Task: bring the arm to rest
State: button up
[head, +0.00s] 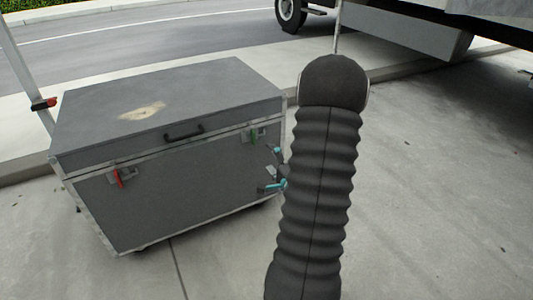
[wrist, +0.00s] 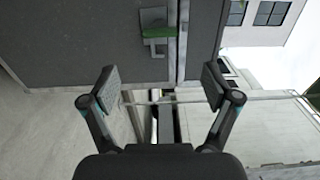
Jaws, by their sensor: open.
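My gripper (wrist: 161,88) is open and empty in the wrist view, its two fingers spread apart. In the head view its teal-marked fingers (head: 272,169) show at the right front edge of the grey case (head: 185,190), mostly hidden behind my dark ribbed arm (head: 318,190). The case lid is down. Its front has a latch with a red part (head: 119,179) at left and a latch with a green part (head: 254,137) at right. The green latch (wrist: 156,32) is also in the wrist view, beyond the fingertips. I cannot tell whether the fingers touch the case.
A black handle (head: 184,131) is on the case front. A pale post (head: 26,75) with a red and black clamp stands at left. A truck (head: 410,30) with a wheel is at the back right. The concrete floor (head: 440,210) at right is clear.

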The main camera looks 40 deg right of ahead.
jog(key=shift+s, duration=0.1)
dwell(0.6)
jog(key=s+d+f+n+g, duration=0.1)
jog(key=s+f+n+g, duration=0.15)
jog(key=f, duration=0.25)
jog(key=s+d+f+n+g, duration=0.1)
jog(key=f+n+g, duration=0.1)
jog(key=f+g, duration=0.3)
jog(key=s+a+f+n+g, duration=0.1)
jog(key=s+f+n+g, duration=0.15)
jog(key=s+g, duration=0.3)
jog(key=s+a+r+n+y+p, duration=0.1)
jog(key=s+a+r+n, duration=0.2)
jog(key=a+r, duration=0.7)
jog(key=s+a+r+n+y+p, duration=0.1)
jog(key=s+a+r+n, duration=0.2)
jog(key=a+r+n, duration=0.3)
jog(key=s+a+r+n+t+y+p, duration=0.1)
jog(key=s+a+r+n+y, duration=0.1)
jog(key=a+r, duration=1.2)
jog(key=s+a+n, duration=0.1)
jog(key=a+n, duration=0.1)
jog(key=a, duration=0.3)
jog(key=shift+r+n, duration=0.3)
jog(key=shift+n, duration=0.1)
